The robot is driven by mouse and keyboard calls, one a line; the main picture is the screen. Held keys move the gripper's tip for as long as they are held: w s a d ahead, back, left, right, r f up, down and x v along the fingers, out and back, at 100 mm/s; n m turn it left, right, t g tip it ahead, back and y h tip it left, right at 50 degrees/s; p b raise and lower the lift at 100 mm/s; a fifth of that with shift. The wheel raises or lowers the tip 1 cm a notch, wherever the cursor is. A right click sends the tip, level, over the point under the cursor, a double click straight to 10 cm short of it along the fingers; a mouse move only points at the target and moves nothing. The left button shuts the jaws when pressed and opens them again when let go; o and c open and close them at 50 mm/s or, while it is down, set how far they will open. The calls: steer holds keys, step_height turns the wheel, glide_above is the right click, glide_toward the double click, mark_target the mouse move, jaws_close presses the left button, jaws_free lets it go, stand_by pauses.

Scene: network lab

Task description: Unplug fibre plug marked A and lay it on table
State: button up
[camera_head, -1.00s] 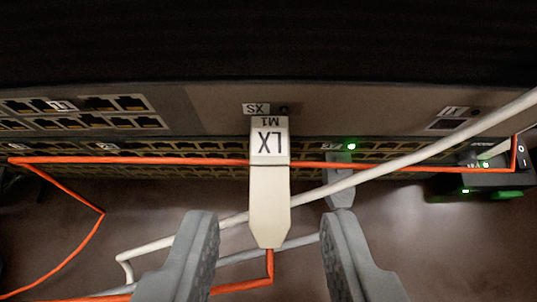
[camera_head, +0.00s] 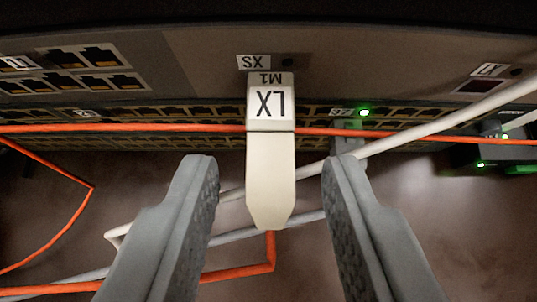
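A long cream plug (camera_head: 270,180) with a white label that reads LX sits in the switch panel at the middle of the view. An orange cable comes out of its near end. No mark A is legible on it or anywhere else. My gripper (camera_head: 270,175) is open, one finger on each side of the plug's body, with a clear gap on both sides. It holds nothing. No table top can be made out for certain.
An orange cable (camera_head: 400,135) runs across the panel, and a pale cable (camera_head: 430,130) slants behind the plug. Rows of ports (camera_head: 70,70) lie at left. A grey plug (camera_head: 348,137) is near the right finger. A dark box (camera_head: 500,152) with green lights is at right.

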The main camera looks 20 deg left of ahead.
jaws_close()
steer(key=shift+s+d, duration=0.1)
steer(key=shift+s, duration=0.1)
stand_by(0.3)
steer(key=shift+s+d, duration=0.25)
steer(key=shift+s, duration=0.5)
steer(key=shift+s+d, duration=0.25)
steer(key=shift+s, duration=0.5)
steer(key=shift+s, duration=0.1)
